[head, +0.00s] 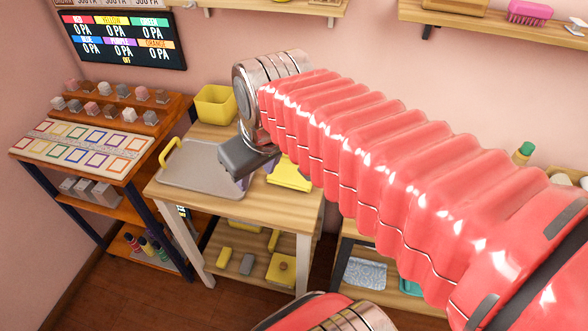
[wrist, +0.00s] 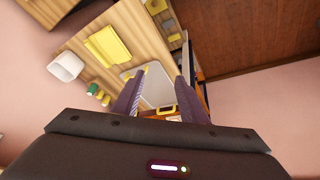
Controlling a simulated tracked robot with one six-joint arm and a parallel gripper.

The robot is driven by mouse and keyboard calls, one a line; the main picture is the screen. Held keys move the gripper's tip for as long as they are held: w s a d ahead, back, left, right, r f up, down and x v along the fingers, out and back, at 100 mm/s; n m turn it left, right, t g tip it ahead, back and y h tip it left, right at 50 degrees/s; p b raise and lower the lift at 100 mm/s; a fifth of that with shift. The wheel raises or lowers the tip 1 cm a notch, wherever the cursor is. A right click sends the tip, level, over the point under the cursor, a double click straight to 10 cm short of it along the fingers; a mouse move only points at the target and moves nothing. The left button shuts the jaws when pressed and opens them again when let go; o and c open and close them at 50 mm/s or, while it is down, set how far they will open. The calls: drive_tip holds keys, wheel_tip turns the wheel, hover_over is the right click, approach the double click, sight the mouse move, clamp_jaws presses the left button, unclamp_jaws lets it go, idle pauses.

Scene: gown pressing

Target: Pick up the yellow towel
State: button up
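The yellow towel (head: 290,175) lies on the wooden table, partly hidden behind my red arm in the head view. In the wrist view the yellow towel (wrist: 108,45) lies flat on the wood, left of my fingers. My gripper (head: 240,172) hangs above the table, between the grey tray and the towel in the head view. The wrist view shows my gripper (wrist: 165,82) with its two fingers well apart and no towel between them.
A grey tray (head: 205,165) with a yellow handle covers the table's left part, with a yellow bin (head: 215,103) behind it. A shelf rack (head: 110,165) with blocks and colour cards stands left. Yellow items lie on the table's lower shelf (head: 240,252). Wall shelves (head: 480,22) hang above right.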

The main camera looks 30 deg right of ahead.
drive_tip(key=w+d+n+g, duration=0.2)
drive_tip(key=w+d, duration=0.4)
drive_tip(key=w, duration=0.2)
drive_tip(key=n+g, duration=0.3)
drive_tip(key=n, duration=0.2)
hover_over(294, 169)
drive_tip(key=w+d, duration=0.4)
wheel_tip(294, 169, down, 10)
drive_tip(key=shift+w+d+r, duration=0.15)
drive_tip(key=shift+d+r, duration=0.05)
drive_tip(key=shift+r, duration=0.05)
drive_tip(key=shift+f, duration=4.35)
drive_tip(key=shift+w+a+f, duration=0.1)
drive_tip(key=shift+f, duration=1.2)
drive_tip(key=shift+a+f, duration=0.1)
drive_tip(key=shift+f, duration=1.2)
